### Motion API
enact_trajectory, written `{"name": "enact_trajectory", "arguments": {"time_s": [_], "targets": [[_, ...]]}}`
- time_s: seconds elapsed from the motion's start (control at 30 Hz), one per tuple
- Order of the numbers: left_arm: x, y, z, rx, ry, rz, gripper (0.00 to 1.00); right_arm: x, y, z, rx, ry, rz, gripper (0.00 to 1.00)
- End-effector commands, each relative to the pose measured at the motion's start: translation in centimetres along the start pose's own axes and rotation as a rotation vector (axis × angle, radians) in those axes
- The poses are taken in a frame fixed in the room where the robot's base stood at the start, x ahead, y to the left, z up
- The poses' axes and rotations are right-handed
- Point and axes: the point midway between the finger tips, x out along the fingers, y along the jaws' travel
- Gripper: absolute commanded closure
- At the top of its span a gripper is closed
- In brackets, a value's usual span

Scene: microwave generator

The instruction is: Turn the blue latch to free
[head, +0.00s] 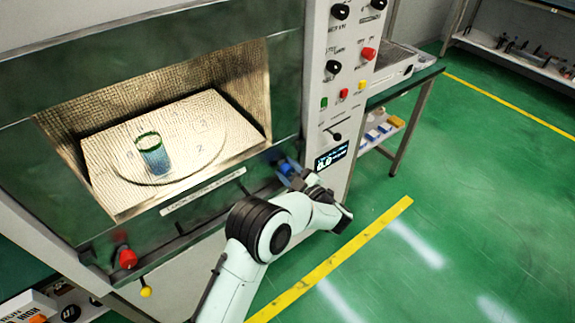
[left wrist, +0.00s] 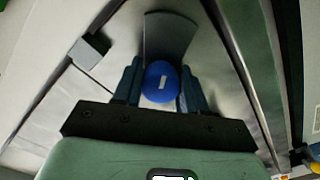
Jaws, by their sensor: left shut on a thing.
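The blue latch (left wrist: 161,82) has a round blue knob with a short white mark on its face. In the left wrist view my left gripper (left wrist: 160,86) has its two fingers on either side of the knob, shut on it. In the head view the latch (head: 284,168) shows at the lower right corner of the microwave opening. My left gripper (head: 292,175) reaches it there, and my arm hides part of the latch. My right gripper is not in view.
The open chamber (head: 200,120) holds a blue-green cup (head: 152,154) on a turntable. A red knob (head: 127,258) and a yellow knob (head: 146,291) sit at the lower left. A control panel (head: 345,70) stands right of the chamber. Green floor at right is clear.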

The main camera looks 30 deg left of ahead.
Motion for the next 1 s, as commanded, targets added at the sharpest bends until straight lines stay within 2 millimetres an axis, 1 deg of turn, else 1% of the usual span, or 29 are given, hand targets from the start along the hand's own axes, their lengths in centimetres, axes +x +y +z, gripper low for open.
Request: {"name": "enact_trajectory", "arguments": {"time_s": [0.03, 0.1, 0.4, 0.6, 1.0], "targets": [[-0.1, 0.0, 0.0, 0.038, -0.004, -0.003, 0.89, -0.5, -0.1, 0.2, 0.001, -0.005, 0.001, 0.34], [-0.1, 0.0, 0.0, 0.086, -0.004, -0.003, 0.89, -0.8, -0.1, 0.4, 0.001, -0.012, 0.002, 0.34], [-0.1, -0.2, 0.1, 0.222, -0.004, -0.004, 0.89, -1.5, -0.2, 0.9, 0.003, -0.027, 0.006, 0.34], [-0.1, -0.3, 0.2, 0.259, -0.005, -0.004, 0.88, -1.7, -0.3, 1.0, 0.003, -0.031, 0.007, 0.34], [-0.2, -0.4, 0.3, 0.268, -0.008, -0.005, 0.88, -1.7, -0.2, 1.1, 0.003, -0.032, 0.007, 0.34]]}}
